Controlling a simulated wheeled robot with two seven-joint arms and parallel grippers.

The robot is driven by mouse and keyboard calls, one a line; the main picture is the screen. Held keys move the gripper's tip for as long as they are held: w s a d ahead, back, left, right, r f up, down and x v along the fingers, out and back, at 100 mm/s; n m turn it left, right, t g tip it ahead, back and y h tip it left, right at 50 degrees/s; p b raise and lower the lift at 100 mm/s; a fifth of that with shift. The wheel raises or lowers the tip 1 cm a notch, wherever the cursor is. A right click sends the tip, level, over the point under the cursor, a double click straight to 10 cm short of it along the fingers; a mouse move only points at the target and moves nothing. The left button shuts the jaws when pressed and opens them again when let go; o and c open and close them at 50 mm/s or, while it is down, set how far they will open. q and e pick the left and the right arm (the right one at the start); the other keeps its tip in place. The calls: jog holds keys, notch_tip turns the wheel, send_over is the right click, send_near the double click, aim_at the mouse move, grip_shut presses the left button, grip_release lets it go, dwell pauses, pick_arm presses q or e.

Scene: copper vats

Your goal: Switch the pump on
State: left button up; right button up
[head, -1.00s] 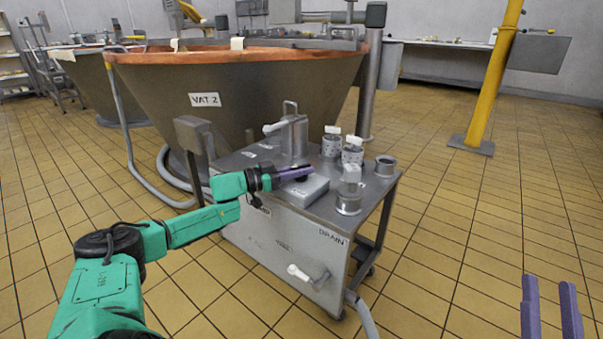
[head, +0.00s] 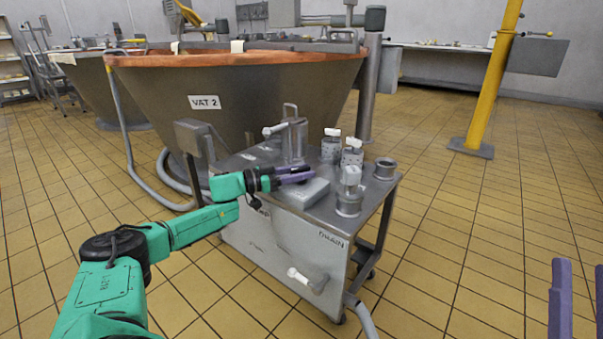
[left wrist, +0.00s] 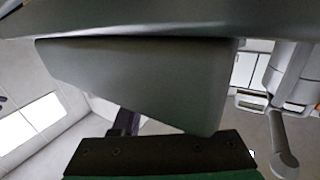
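A flat grey box (head: 308,192) lies on top of the steel cart (head: 262,228) in front of VAT 2; no switch can be made out on it, and I cannot tell for sure that it is the pump's. My left gripper (head: 304,176) is over the box's back left part, its purple fingers close together and pointing right. I cannot tell whether it touches the box. In the left wrist view a big dark grey surface fills the middle and hides the fingertips. My right gripper (head: 579,310) is at the lower right, fingers apart and empty, away from the cart.
The cart top also carries a metal fitting with a handle (head: 292,137), two lidded jars (head: 331,148), a steel valve piece (head: 349,200) and a short pipe flange (head: 385,168). A white-handled drain valve (head: 308,280) sticks out in front.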

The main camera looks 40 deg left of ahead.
dwell(0.3)
pick_arm(q)
jog(key=shift+s+a+f, duration=0.1)
jog(key=shift+s+a, duration=0.05)
jog(key=shift+s, duration=0.05)
jog(key=p+v, duration=0.1)
jog(key=v, duration=0.3)
jog(key=shift+p+v, duration=1)
jog(key=shift+v, duration=0.15)
pick_arm(e)
jog(key=s+a+f+m+g+h, duration=0.15)
jog(key=f+g, duration=0.25)
jog(key=f, duration=0.9)
jog(key=s+a+f+m+g+h, duration=0.15)
jog(key=f+g, duration=0.35)
jog(key=f, duration=0.8)
pick_arm(q)
jog(key=shift+p+v, duration=0.65)
jog(key=shift+v, duration=0.25)
jog(key=p+v, duration=0.4)
jog(key=v, duration=0.2)
pick_arm(e)
jog(key=s+f+n+g, duration=0.1)
jog(key=s+f+g, duration=0.3)
jog(key=s+f, duration=0.2)
jog(key=shift+s+a+f+h, duration=0.25)
jog(key=shift+s+h, duration=0.15)
jog(key=shift+s, duration=0.8)
